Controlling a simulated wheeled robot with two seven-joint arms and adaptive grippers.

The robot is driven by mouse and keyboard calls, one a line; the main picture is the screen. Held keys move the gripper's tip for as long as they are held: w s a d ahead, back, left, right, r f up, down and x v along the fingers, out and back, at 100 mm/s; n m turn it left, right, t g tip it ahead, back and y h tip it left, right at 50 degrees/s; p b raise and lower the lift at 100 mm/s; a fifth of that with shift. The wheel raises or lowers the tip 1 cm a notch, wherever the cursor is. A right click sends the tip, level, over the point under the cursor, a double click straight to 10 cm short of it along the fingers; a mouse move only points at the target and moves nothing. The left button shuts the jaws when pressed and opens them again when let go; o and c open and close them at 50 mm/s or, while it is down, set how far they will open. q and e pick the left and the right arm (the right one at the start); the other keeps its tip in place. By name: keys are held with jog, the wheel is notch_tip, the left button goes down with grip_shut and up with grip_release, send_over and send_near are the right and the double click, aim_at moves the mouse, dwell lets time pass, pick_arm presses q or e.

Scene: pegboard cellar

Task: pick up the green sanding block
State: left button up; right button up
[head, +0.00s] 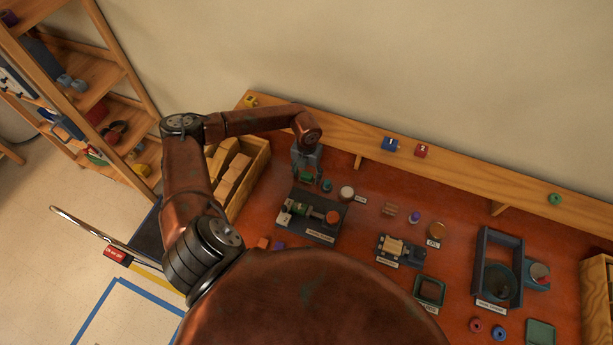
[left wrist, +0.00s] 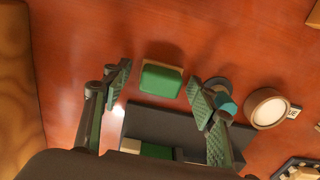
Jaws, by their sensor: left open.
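The green sanding block (left wrist: 161,80) lies on the red-brown bench top in the left wrist view, with a pale edge along its far side. My left gripper (left wrist: 160,90) is open, with one finger on each side of the block and a gap on both sides. In the head view the left gripper (head: 306,180) points down over the bench, and the green block (head: 306,177) shows only partly between its fingers. My right gripper is in neither view.
A dark fixture board (head: 312,218) sits just in front of the block. A small teal piece (left wrist: 226,104) is close by the right finger, and a round white-topped container (left wrist: 268,108) stands further right. A wooden bin (head: 258,160) is on the left.

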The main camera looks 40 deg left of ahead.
aim_at(306, 175)
pick_arm(q)
jog(key=shift+c, duration=0.5)
jog(key=c, duration=1.1)
jog(key=shift+o, duration=0.2)
jog(key=shift+r, duration=0.5)
notch_tip(306, 175, up, 2)
jog(key=shift+s+r+b, duration=0.1)
jog(key=shift+r+b, duration=0.15)
jog(key=shift+b, duration=0.2)
jog(key=s+d+r+b, duration=0.1)
jog(key=s+r, duration=0.8)
jog(key=s, duration=0.4)
jog(key=shift+s+d+r, duration=0.15)
jog(key=shift+s+r, duration=0.15)
jog(key=shift+s, duration=0.05)
